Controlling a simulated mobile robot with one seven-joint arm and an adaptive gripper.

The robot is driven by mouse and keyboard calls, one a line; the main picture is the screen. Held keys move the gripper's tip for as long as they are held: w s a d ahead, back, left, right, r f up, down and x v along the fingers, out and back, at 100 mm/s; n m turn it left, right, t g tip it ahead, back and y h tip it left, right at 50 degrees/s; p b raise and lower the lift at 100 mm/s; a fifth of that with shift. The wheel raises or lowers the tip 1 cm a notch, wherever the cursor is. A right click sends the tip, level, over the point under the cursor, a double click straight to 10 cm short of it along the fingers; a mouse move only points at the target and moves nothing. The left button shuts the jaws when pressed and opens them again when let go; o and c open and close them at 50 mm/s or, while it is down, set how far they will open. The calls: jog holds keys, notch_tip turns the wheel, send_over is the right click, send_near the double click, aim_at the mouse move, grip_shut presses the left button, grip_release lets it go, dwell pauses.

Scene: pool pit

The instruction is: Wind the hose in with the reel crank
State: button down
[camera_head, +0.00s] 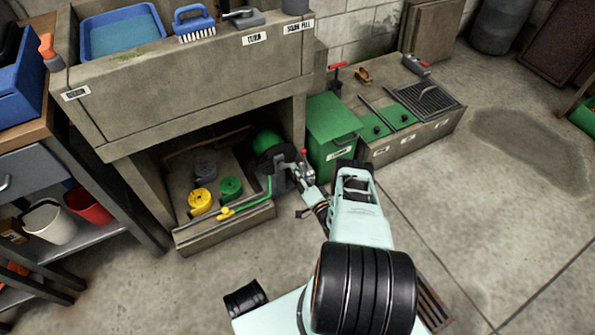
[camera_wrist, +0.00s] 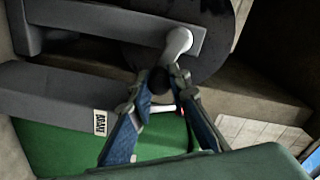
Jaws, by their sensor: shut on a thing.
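The hose reel (camera_head: 266,143) sits under the concrete counter in the head view, with a green drum and a dark round side plate. The side plate (camera_wrist: 215,45) fills the top of the wrist view, with a grey crank arm (camera_wrist: 110,42) across it. My gripper (camera_head: 303,170) is at the reel's right side. In the wrist view my gripper (camera_wrist: 160,78) has its fingertips closed about a dark crank handle (camera_wrist: 158,82) below the arm's rounded end. The green hose (camera_head: 253,203) runs from the reel down to a yellow nozzle (camera_head: 226,213) at the ledge's front.
A green box (camera_head: 333,130) stands close to the right of my gripper. Yellow and green coils (camera_head: 200,201) lie left of the reel. The concrete counter (camera_head: 190,90) overhangs the reel. Open floor (camera_head: 480,190) lies to the right.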

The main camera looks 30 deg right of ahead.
jog(key=shift+w+r, duration=0.1)
jog(key=c, duration=1.8)
grip_release()
jog(key=shift+r, duration=5)
